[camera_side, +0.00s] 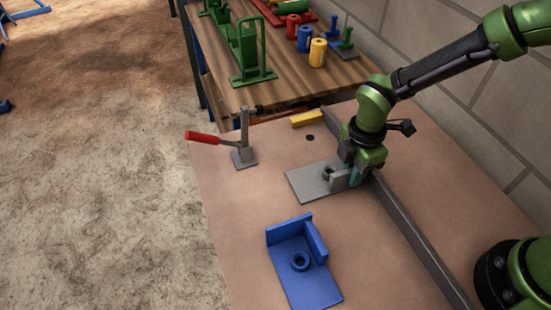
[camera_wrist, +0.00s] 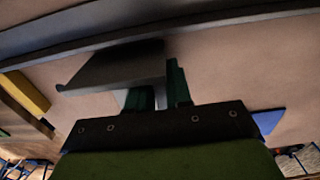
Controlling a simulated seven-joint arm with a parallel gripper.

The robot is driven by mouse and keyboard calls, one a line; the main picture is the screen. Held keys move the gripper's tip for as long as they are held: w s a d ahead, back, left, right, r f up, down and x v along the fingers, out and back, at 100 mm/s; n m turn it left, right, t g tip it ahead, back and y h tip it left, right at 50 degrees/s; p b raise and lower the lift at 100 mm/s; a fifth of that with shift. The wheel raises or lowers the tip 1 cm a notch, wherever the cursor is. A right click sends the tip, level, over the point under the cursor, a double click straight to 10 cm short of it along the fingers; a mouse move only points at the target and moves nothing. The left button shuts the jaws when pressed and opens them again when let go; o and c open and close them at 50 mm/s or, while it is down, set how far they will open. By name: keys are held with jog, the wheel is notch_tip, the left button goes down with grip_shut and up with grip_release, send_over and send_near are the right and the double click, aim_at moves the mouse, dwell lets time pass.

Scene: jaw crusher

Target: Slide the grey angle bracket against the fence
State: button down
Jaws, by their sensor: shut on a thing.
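The grey angle bracket (camera_side: 308,184) lies flat on the tan table, with a round boss and a short upright flange. In the wrist view the bracket (camera_wrist: 115,66) shows as a dark plate just beyond my fingers. My gripper (camera_side: 353,177) is low over the bracket's right end and shut on its upright flange; its fingers also show in the wrist view (camera_wrist: 160,95). The fence (camera_side: 411,233) is a long grey bar just right of my gripper, and it crosses the top of the wrist view (camera_wrist: 150,30). My gripper hides whether bracket and fence touch.
A blue angle bracket (camera_side: 303,277) lies nearer the front. A toggle clamp with a red handle (camera_side: 203,137) stands at left. A yellow block (camera_side: 306,118) sits near the fence's far end. A wooden bench (camera_side: 285,93) with several parts stands behind.

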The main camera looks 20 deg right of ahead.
jog(key=shift+w, duration=5.45)
jog(key=shift+d, duration=0.1)
jog(key=shift+d, duration=0.7)
jog(key=shift+w, duration=0.1)
jog(key=shift+w, duration=0.95)
